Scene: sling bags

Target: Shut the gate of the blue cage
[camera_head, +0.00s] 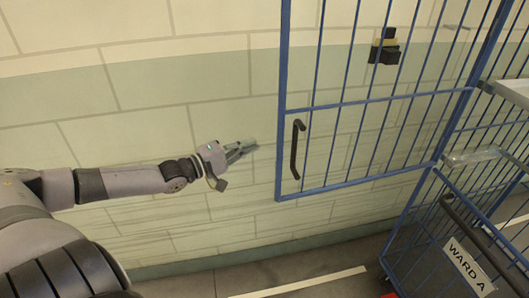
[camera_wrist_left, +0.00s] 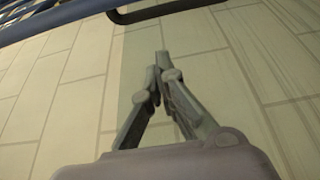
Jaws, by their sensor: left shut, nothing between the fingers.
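The blue cage (camera_head: 405,240) stands at the right in the head view. Its barred gate (camera_head: 342,104) is swung open, reaching left from the cage across the tiled wall. A black handle (camera_head: 295,150) sits upright near the gate's free left edge. My left gripper (camera_head: 253,146) is shut and empty, a short way left of the handle and apart from it. In the left wrist view the closed fingers (camera_wrist_left: 161,60) point toward the gate's blue frame (camera_wrist_left: 60,18), and the dark handle (camera_wrist_left: 165,10) shows at the top edge. My right gripper is out of view.
A "WARD A" sign (camera_head: 469,266) hangs on the cage front, near a dark bar (camera_head: 470,222). A pale shelf (camera_head: 512,92) shows inside at the right. A black fixture (camera_head: 384,52) is seen through the gate.

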